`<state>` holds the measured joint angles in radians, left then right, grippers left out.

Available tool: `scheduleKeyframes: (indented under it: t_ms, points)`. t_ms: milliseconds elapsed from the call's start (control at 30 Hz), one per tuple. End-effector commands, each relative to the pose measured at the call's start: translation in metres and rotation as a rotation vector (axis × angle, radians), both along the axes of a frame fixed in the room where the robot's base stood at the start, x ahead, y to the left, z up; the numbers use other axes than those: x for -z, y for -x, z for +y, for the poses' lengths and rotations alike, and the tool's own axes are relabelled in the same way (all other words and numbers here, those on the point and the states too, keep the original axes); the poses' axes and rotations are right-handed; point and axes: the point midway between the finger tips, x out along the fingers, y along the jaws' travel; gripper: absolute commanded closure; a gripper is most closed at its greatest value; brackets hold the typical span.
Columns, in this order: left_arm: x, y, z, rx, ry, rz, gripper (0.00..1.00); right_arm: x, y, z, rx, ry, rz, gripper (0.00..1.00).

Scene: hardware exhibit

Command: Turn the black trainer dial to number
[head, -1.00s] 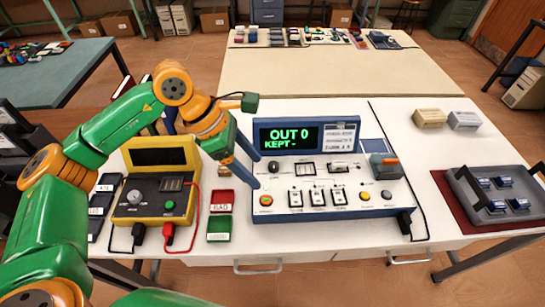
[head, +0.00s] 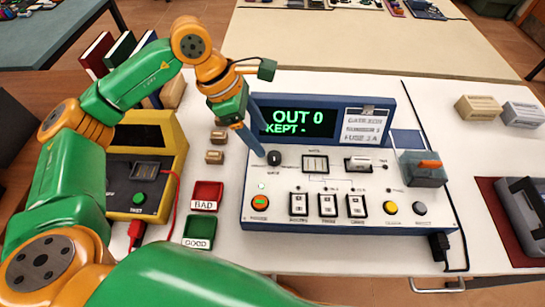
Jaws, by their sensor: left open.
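The trainer (head: 345,222) is a blue-and-white console with a lit screen (head: 304,123) reading "OUT 0" and "KEPT -". Its small black dial (head: 274,157) sits at the upper left of the white panel, just under the screen. My left gripper (head: 263,142) is open and points down at the dial from the upper left. One blue fingertip is close to the dial's left side. I cannot tell whether it touches. The dial's pointer mark is too small to read. My right gripper is not in view.
Left of the trainer are a red BAD tray (head: 207,194), a green GOOD tray (head: 198,230) and a yellow tester (head: 150,190). Two pale boxes (head: 477,107) sit at the back right.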

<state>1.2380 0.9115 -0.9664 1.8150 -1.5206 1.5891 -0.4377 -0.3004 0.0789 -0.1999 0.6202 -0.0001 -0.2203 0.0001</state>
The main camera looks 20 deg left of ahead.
Motion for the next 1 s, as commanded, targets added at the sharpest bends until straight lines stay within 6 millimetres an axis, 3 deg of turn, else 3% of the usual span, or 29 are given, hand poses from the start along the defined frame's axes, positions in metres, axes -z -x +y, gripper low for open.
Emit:
scheduleKeyframes:
  t_ms: [400,667,767,933,1000]
  points:
    - [0.06,-0.007,-0.025,0.001,0.001,0.003,0.29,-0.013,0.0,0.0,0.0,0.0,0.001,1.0]
    - [0.066,-0.008,-0.026,0.0,0.0,0.0,0.29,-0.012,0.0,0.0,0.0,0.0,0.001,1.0]
    - [0.066,-0.008,-0.026,0.0,0.0,0.0,0.5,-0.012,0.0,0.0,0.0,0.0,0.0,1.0]
    - [0.066,-0.008,-0.026,0.0,0.0,0.0,0.96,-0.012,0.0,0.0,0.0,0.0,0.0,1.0]
    - [0.066,-0.008,-0.026,0.0,0.0,0.0,1.0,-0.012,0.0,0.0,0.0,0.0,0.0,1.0]
